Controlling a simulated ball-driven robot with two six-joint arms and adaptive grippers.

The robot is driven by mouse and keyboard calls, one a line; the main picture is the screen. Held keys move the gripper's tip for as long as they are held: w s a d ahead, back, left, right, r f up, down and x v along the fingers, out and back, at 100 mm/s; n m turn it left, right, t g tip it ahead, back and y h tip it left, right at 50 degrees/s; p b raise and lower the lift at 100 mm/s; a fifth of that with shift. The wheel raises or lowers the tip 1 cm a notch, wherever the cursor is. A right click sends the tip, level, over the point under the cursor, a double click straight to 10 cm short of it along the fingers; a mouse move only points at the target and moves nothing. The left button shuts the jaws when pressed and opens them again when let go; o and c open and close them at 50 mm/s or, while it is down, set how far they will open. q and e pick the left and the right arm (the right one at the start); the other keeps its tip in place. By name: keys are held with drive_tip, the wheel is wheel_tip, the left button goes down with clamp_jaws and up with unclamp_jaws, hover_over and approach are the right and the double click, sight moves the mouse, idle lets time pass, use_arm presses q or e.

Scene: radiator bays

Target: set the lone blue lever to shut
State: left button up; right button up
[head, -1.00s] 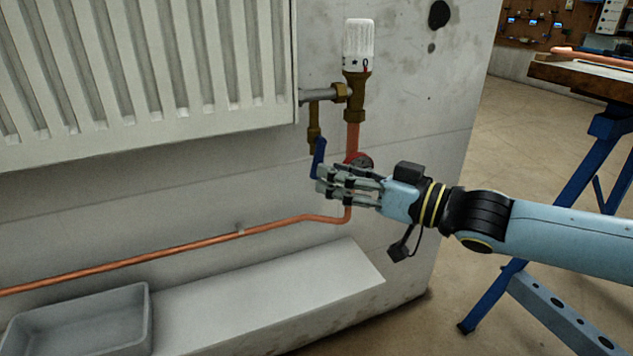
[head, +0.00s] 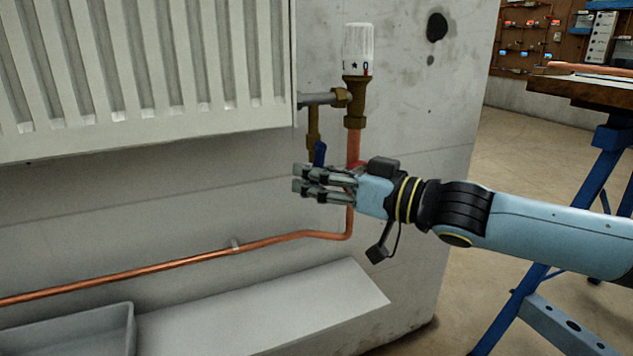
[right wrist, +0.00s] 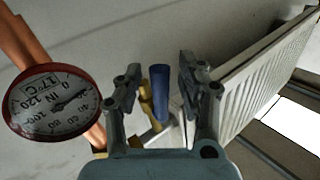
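The blue lever (head: 320,153) is on the brass valve (head: 313,122) below the radiator's right corner. In the head view its upper end shows and its lower part is hidden behind my right gripper (head: 298,180). In the right wrist view the lever (right wrist: 160,92) stands between the two spread fingers of my right gripper (right wrist: 158,83), with a gap on each side. The gripper is open and holds nothing. My left gripper is not in view.
A red-rimmed gauge (right wrist: 55,100) is close beside the right gripper. A white thermostatic head (head: 357,50) stands above on a copper pipe (head: 150,266). The white radiator (head: 140,70) is at upper left. A grey tray (head: 70,330) and ledge (head: 260,305) lie below.

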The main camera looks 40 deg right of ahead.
clamp_jaws()
idle(0.3)
drive_tip(key=shift+w, duration=0.1)
